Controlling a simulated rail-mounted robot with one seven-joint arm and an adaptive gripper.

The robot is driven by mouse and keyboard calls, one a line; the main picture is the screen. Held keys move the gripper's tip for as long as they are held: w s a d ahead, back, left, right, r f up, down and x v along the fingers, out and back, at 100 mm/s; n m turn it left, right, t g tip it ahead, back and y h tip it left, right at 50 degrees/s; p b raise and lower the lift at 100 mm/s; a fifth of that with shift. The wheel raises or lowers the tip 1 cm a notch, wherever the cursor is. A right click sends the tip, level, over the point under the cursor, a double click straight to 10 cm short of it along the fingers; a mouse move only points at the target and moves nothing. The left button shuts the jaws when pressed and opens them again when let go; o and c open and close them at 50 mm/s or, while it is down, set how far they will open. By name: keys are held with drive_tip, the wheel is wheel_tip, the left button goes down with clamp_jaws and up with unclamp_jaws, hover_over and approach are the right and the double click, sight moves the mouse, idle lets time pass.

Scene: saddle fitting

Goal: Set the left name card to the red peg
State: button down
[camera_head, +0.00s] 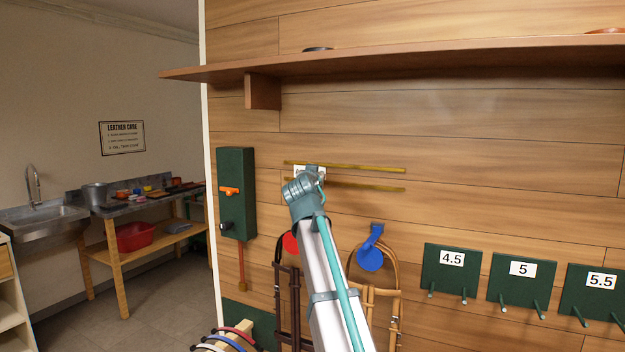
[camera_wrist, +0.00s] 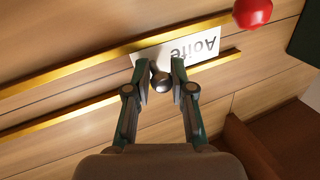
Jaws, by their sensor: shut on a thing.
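A white name card (camera_wrist: 192,50) reading "Aoife" sits between two brass rails (camera_wrist: 110,58) on the wood wall and shows upside down in the wrist view. My gripper (camera_wrist: 160,72) is shut on the dark round knob (camera_wrist: 163,83) at the card's front. In the head view only a bit of the card (camera_head: 299,171) shows; my arm hides the rest and my fingertips. The red peg (camera_wrist: 252,13) has a round head and stands just past the rails' end in the wrist view. In the head view it (camera_head: 290,243) is below the card, partly behind my arm.
A blue peg (camera_head: 370,258) with a bridle hangs right of my arm. Numbered green plates (camera_head: 451,270) with pegs are at lower right. A shelf (camera_head: 420,60) runs above; a green box (camera_head: 236,170) is at left. The rails to the right of the card are bare.

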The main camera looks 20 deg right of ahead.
drive_tip(key=shift+w+a+r, duration=0.15)
drive_tip(key=shift+a, duration=0.05)
drive_tip(key=c, duration=1.4)
unclamp_jaws()
drive_tip(key=o, duration=0.4)
drive_tip(key=shift+w+a, duration=0.15)
drive_tip(key=shift+a, duration=0.05)
drive_tip(key=shift+c, duration=0.2)
drive_tip(key=shift+d, duration=0.1)
drive_tip(key=shift+s, duration=0.35)
drive_tip(key=v, duration=1.1)
drive_tip(key=shift+s+a, duration=0.15)
drive_tip(key=shift+a, duration=0.1)
